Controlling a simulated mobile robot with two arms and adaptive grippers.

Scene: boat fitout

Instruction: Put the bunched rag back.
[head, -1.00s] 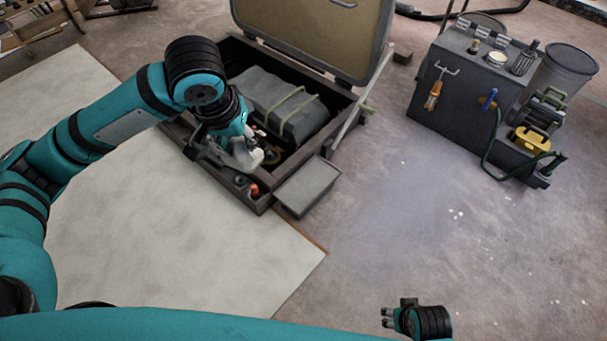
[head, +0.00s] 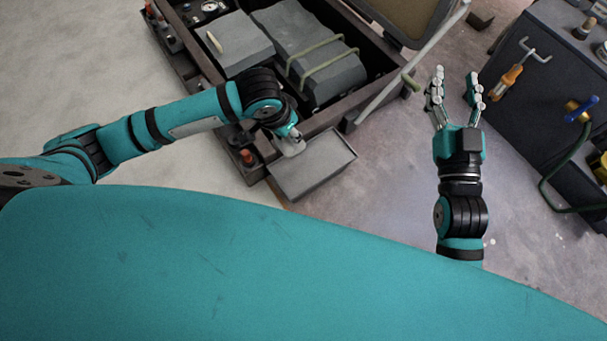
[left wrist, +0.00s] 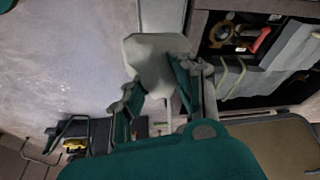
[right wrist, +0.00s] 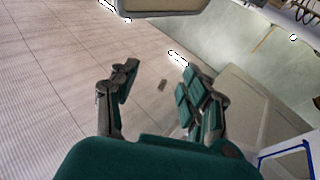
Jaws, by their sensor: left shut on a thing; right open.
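The bunched rag (head: 291,148) is pale grey and crumpled. My left gripper (head: 294,133) is shut on it, over the near edge of the open locker box, beside the small grey side tray (head: 325,172). I cannot tell whether the rag touches the tray. In the left wrist view the rag (left wrist: 150,58) sticks out between the fingers of my left gripper (left wrist: 163,82). My right gripper (head: 455,88) is open and empty, right of the box. The right wrist view shows its fingers (right wrist: 157,75) spread, with nothing between them.
The open locker box (head: 208,68) holds grey blocks, one with green straps (head: 315,62). Its raised lid (head: 405,15) and a strut (head: 400,85) stand on the right side. A dark cabinet (head: 545,65) with an orange-handled tool is at far right. Bare floor lies between.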

